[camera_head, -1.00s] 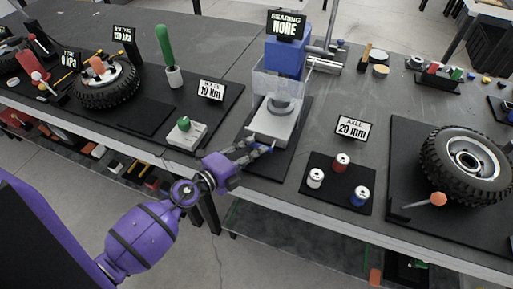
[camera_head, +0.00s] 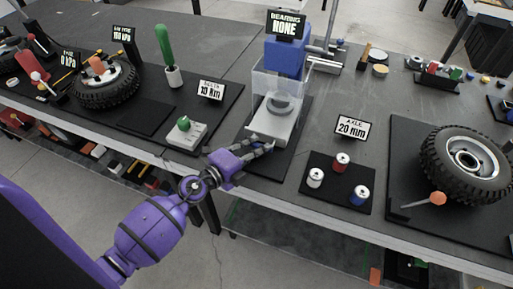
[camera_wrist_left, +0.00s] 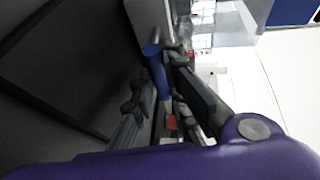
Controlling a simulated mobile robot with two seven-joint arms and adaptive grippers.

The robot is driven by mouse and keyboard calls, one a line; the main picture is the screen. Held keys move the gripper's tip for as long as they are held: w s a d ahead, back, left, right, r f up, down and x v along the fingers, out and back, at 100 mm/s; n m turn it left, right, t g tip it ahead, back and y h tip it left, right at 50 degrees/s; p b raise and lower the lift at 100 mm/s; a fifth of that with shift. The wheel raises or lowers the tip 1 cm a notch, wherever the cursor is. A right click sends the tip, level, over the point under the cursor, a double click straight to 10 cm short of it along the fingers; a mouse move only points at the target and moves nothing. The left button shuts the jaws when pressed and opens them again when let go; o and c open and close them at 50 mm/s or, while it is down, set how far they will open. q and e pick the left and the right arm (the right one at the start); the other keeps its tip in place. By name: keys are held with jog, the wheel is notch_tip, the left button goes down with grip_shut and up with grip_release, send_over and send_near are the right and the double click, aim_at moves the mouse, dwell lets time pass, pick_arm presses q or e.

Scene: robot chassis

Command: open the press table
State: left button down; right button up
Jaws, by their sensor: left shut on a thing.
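The press (camera_head: 287,58) has a blue upper body and a clear guard around its working space. Its light grey press table (camera_head: 268,128), with a round grey seat (camera_head: 281,103) on it, sits low at the front. My left gripper (camera_head: 262,148) is at the near front edge of this table. In the left wrist view a blue cylindrical handle (camera_wrist_left: 154,62) lies between the fingers of the left gripper (camera_wrist_left: 160,95), which are shut on it. The fingers hide most of the handle in the head view. My right gripper is not in view.
A black mat with several small cans (camera_head: 342,160) lies right of the press. A green-buttoned box (camera_head: 186,133) is to the left, near the gripper. The floor in front of the bench is clear.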

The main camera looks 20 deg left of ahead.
pick_arm(q)
jog(key=s, duration=0.7)
jog(key=shift+s+a+f, duration=0.1)
jog(key=shift+a+f, duration=0.05)
jog(key=s+b, duration=0.3)
jog(key=s, duration=0.8)
jog(key=shift+s+a, duration=0.15)
jog(key=shift+a, duration=0.05)
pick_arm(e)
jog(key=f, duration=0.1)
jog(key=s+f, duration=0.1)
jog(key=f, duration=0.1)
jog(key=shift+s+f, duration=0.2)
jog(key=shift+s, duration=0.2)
pick_arm(q)
jog(key=c, duration=2)
grip_release()
jog(key=shift+s, duration=0.1)
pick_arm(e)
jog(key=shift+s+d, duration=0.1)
pick_arm(q)
jog(key=v, duration=1.2)
jog(key=shift+r, duration=0.2)
